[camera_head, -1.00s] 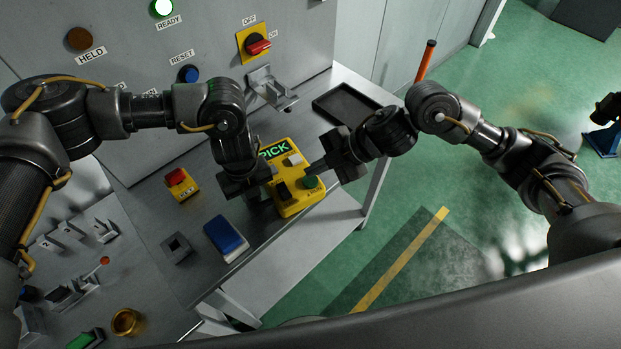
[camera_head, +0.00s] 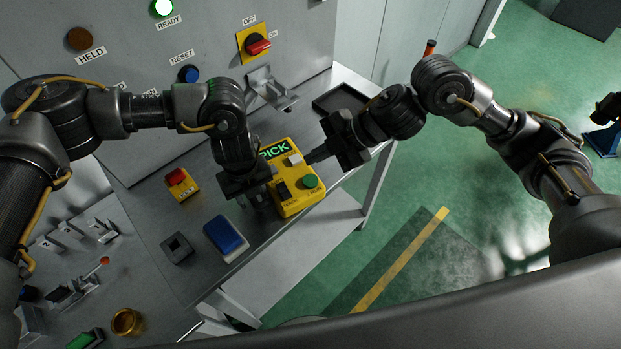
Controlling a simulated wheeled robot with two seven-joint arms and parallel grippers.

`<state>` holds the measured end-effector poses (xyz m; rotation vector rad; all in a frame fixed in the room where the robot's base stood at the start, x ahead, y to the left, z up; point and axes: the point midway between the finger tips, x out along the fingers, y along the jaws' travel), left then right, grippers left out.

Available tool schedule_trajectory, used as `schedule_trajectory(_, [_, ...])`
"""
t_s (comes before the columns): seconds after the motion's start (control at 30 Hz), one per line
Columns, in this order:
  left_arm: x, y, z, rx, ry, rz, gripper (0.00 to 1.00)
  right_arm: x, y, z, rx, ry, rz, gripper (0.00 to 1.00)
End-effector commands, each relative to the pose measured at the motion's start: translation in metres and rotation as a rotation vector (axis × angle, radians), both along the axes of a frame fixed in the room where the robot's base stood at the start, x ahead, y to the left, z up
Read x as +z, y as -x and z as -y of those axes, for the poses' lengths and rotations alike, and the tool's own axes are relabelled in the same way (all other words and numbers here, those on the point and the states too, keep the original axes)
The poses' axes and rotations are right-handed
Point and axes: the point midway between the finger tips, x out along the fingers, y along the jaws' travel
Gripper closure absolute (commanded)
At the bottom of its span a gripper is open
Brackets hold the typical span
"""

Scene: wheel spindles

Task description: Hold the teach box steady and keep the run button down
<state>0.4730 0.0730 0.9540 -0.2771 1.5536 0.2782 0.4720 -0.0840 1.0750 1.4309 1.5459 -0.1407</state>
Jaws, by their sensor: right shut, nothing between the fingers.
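The yellow teach box (camera_head: 289,203) sits near the front edge of the grey bench, with a lit screen reading PICK (camera_head: 273,150). Its round green button (camera_head: 310,181) is uncovered, and nothing touches it. My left gripper (camera_head: 264,197) is at the box's left side and appears shut on that edge; its fingertips are partly hidden. My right gripper (camera_head: 309,158) is shut and empty. Its tips point left, just right of the pale switch (camera_head: 295,159) on the box and behind the green button. I cannot tell whether they touch the box.
A red button on a yellow base (camera_head: 177,178), a blue-topped block (camera_head: 226,236) and a small grey socket (camera_head: 177,248) stand left on the bench. A dark tray (camera_head: 340,101) lies behind. The upright panel carries a red switch (camera_head: 258,46) and a bracket (camera_head: 273,88).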

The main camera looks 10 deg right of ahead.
Motion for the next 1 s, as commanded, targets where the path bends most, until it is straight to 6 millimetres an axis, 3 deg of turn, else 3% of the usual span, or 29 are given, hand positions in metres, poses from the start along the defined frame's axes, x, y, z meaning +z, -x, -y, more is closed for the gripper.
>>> schedule_trajectory(0.37, [0.007, -0.001, 0.0, -0.001, 0.001, 0.001, 0.59, 0.0, 0.0, 0.0, 0.0, 0.0, 0.0, 1.0])
schedule_trajectory(0.8, [0.092, -0.001, 0.0, -0.001, 0.001, 0.004, 0.59, 0.0, 0.0, 0.0, 0.0, 0.0, 0.0, 1.0])
schedule_trajectory(1.0, [0.115, -0.001, 0.0, -0.001, 0.001, 0.001, 0.59, 0.0, 0.0, 0.0, 0.0, 0.0, 0.0, 1.0])
